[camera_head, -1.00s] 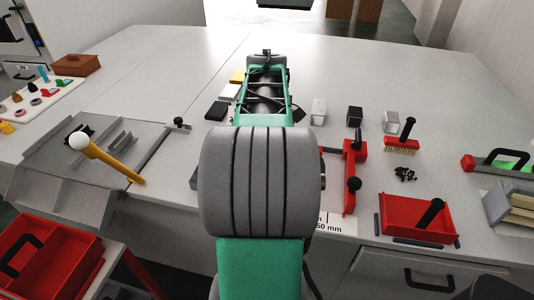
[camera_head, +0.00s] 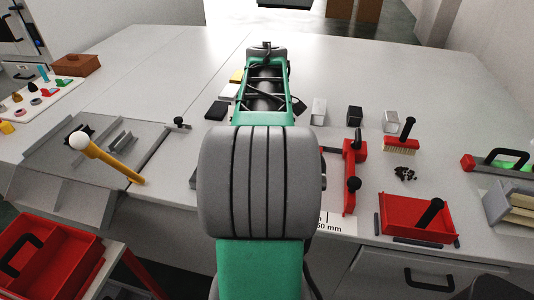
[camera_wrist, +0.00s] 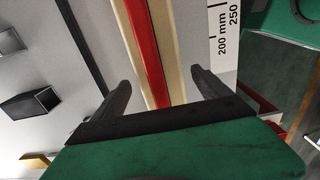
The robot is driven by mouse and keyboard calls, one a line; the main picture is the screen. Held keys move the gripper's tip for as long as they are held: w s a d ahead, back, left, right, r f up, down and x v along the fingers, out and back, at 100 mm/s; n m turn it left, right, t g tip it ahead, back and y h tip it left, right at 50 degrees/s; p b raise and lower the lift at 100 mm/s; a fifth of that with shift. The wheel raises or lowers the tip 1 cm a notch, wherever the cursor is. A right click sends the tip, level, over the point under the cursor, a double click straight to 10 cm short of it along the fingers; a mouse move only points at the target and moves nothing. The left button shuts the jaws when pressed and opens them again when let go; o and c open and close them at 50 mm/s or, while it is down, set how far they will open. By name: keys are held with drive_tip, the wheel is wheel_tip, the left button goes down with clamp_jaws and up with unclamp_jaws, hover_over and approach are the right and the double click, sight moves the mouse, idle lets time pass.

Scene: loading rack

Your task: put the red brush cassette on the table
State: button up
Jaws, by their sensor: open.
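In the wrist view a long red strip with cream bands along both sides, which looks like the red brush cassette (camera_wrist: 152,62), runs from the top edge down between my fingers. My gripper (camera_wrist: 160,82) is open, with one black finger on each side of the strip and a gap to both. The strip's near end is hidden behind my gripper's body. In the head view my own arm hides my gripper and this strip. The pale grey table (camera_head: 330,62) fills most of the head view.
A white ruler strip (camera_wrist: 223,40) lies right of the strip. In the head view, a red clamp-like part (camera_head: 350,180), a red hand brush (camera_head: 401,146) and a red tray (camera_head: 405,214) stand right of my arm. A yellow-handled lever (camera_head: 115,165) is left. The table's far part is clear.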

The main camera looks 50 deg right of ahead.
wheel_tip(320, 180, up, 10)
drive_tip(key=shift+r, duration=0.15)
drive_tip(key=shift+w+a, duration=0.1)
drive_tip(key=w+a+f+m+t, duration=0.1)
drive_tip(key=w+a+f, duration=0.2)
drive_tip(key=a, duration=0.4)
drive_tip(key=w+a+f, duration=0.2)
drive_tip(key=a, duration=0.5)
drive_tip(key=w+a+f+m+t, duration=0.1)
drive_tip(key=w+a+f, duration=0.2)
drive_tip(key=a, duration=0.4)
drive_tip(key=s+a+f+m, duration=0.1)
drive_tip(key=a+f, duration=0.2)
drive_tip(key=a, duration=0.3)
drive_tip(key=s+a+f+m+t, duration=0.1)
drive_tip(key=s+a+f, duration=0.1)
drive_tip(key=a+f, duration=0.2)
drive_tip(key=a, duration=0.2)
drive_tip(key=shift+s+a+f+m, duration=0.15)
drive_tip(key=shift+a+f+m, duration=0.15)
